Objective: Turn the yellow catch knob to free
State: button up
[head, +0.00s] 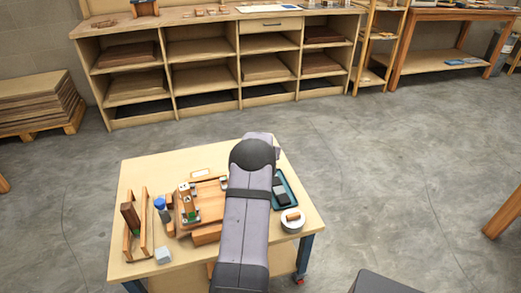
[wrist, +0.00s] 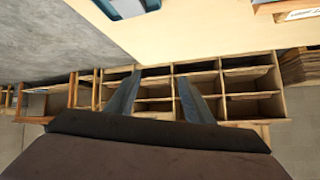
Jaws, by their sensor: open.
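I cannot make out the yellow catch knob in either view. A wooden fixture (head: 208,207) sits in the middle of the table, with an upright wooden piece and small green parts at its left side. My arm crosses the table and covers the fixture's right side in the head view. My gripper (wrist: 158,77) shows in the wrist view with its two grey fingers apart and nothing between them. It is hidden behind my arm in the head view.
The table (head: 135,178) also holds a wooden rack (head: 147,228), a blue-capped bottle (head: 160,204), a grey block (head: 163,255), a teal tray (head: 291,186) and a round white dish (head: 292,226) with a wooden piece. A shelf unit (head: 205,70) stands across open floor.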

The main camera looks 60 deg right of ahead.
jog(key=s+a+f+n+t+h+b, duration=0.2)
jog(key=a+b, duration=0.5)
jog(key=b, duration=0.7)
jog(key=s+a+f+n+t+h+b, duration=0.1)
jog(key=s+a+t+b, duration=0.4)
jog(key=b, duration=1)
jog(key=a+f+n, duration=0.1)
jog(key=a+n, duration=0.1)
jog(key=shift+s+a+f+h, duration=0.15)
jog(key=shift+s+a+h, duration=0.15)
jog(key=shift+a+h, duration=0.1)
jog(key=b+x, duration=0.2)
jog(key=x, duration=0.5)
jog(key=shift+w+d, duration=0.1)
jog(key=shift+w, duration=0.05)
